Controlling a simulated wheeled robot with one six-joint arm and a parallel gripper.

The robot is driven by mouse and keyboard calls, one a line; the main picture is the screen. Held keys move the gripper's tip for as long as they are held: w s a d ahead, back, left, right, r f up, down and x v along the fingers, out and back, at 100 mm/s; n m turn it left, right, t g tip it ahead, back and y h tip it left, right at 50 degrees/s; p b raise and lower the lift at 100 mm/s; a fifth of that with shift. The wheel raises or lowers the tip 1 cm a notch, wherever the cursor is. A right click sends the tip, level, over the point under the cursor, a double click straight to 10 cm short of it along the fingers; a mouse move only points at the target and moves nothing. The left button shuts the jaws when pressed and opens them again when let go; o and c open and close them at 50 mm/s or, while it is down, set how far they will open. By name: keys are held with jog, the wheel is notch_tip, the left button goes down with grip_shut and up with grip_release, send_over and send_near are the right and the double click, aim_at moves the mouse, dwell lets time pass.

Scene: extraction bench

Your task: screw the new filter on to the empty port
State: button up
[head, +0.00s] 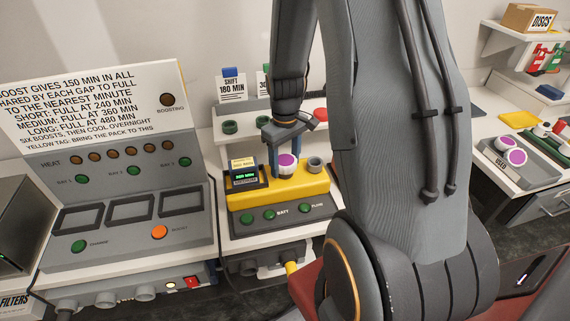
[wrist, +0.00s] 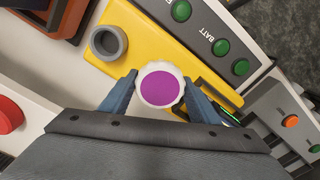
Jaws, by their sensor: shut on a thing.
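A white, ridged filter with a purple top (head: 287,163) is at the middle of the yellow block on the pack. It also shows in the wrist view (wrist: 162,92), upright with its purple face toward the camera. My gripper (head: 280,160) is shut on it, with one blue finger on each side (wrist: 160,100). The filter's underside is hidden, so I cannot tell whether it is seated in a port or just above one. An open grey port (head: 315,164) stands empty beside it on the yellow block, also clear in the wrist view (wrist: 108,42).
A small green-lit display (head: 244,176) stands at the block's left end. Green BATT and PUMP buttons (head: 270,214) line its front. A sloped control panel (head: 120,190) stands left. Two purple-topped filters (head: 509,150) lie in a USED tray on the right bench.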

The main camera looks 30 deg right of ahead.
jog(key=m, duration=0.6)
jog(key=shift+m, duration=0.3)
jog(key=m, duration=2.1)
jog(key=o, duration=1.2)
